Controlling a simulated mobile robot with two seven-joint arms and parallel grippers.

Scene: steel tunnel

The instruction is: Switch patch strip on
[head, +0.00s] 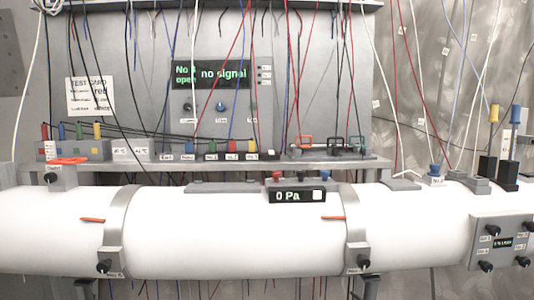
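On the shelf below the grey panel stands a grey strip (158,157) with blue, green, red and yellow blocks and small white labels. At its right end is a black part with a small light top (270,154), possibly a switch; its position is too small to tell. Farther left is a grey box (46,149) with red, blue, green and yellow upright plugs. I cannot tell for sure which one is the patch strip. Black cables run above both. A display (211,75) on the panel reads "no signal". Neither of my grippers is in view.
A large white pipe (230,235) with grey clamps crosses the front, bearing a "0 Pa" display (297,196). A shelf (380,164) runs behind it. Many loose cables hang from above. Black knobs sit on a box (500,270) at right.

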